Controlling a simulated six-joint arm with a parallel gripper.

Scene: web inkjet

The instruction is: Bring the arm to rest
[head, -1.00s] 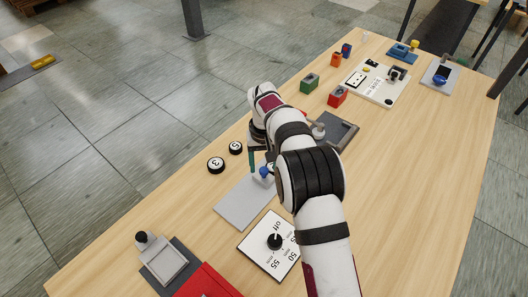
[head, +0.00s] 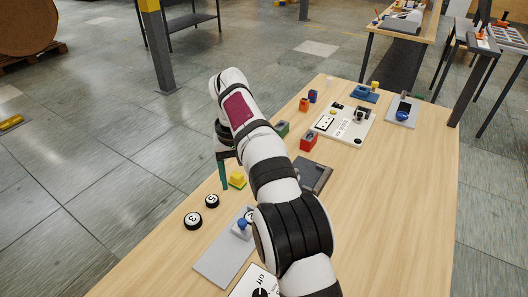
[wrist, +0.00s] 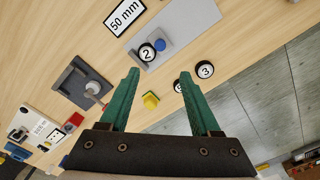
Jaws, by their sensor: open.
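My gripper (head: 222,172) is raised above the left part of the wooden table, at the end of my white and black arm. In the wrist view its two green fingers (wrist: 156,68) are wide apart with nothing held between them. A yellow block (wrist: 150,100) shows in the gap between the fingers, lower down on the table. In the head view the yellow block (head: 237,180) is just right of the fingers. My arm hides part of the table's middle.
Black discs marked 3 (head: 193,220) and 5 (head: 212,200) lie near the left edge. A grey plate (head: 221,262) with a blue knob, a dark tray (head: 316,175), a red block (head: 308,142) and a white panel (head: 343,124) are on the table. The right side is clear.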

